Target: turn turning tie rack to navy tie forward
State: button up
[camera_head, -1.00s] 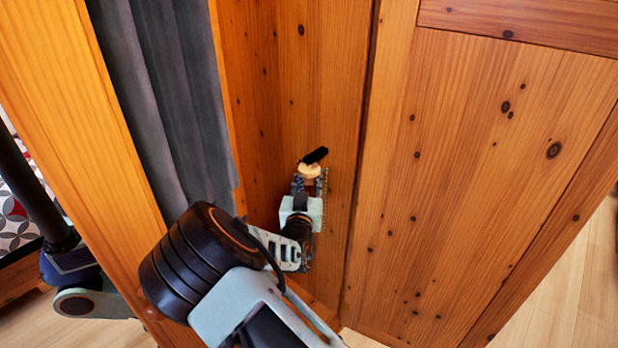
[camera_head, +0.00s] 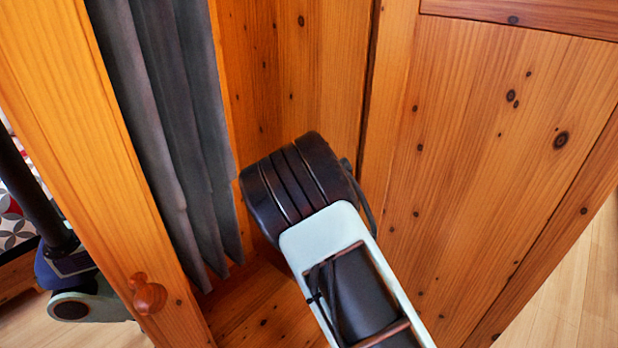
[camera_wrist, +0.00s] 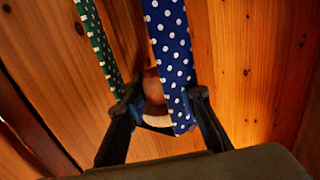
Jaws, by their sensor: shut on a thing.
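In the wrist view, a navy tie with white dots (camera_wrist: 168,40) runs from the top edge down between the fingers of my gripper (camera_wrist: 166,97). A round wooden part of the turning tie rack (camera_wrist: 153,88) shows behind the navy tie, between the fingertips. The fingers are closed in on this part from both sides; the exact contact is partly hidden by the tie. A green tie with white dots (camera_wrist: 97,42) hangs to the left, by the left finger. In the head view, my arm hides the gripper, the rack and the ties.
Wooden wardrobe panels (camera_head: 490,170) stand close on the right and behind my arm. Grey hanging cloth (camera_head: 165,120) is to the left. A wooden door edge with a round knob (camera_head: 149,297) is at the lower left. Bare floor (camera_head: 565,290) shows at the lower right.

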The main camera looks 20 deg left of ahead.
jog(key=n+g+y+b, duration=0.2)
jog(key=g+y, duration=0.1)
jog(key=shift+w+d+n, duration=0.15)
jog(key=shift+d+n, duration=0.05)
jog(key=shift+n, duration=0.2)
jog(key=shift+a+n+g+y+b, duration=0.15)
jog(key=shift+n+g+y+b, duration=0.55)
jog(key=shift+n+g+y, duration=0.9)
jog(key=shift+g, duration=0.5)
jog(key=o, duration=1.2)
jog(key=v, duration=1.2)
jog(key=shift+r, duration=0.2)
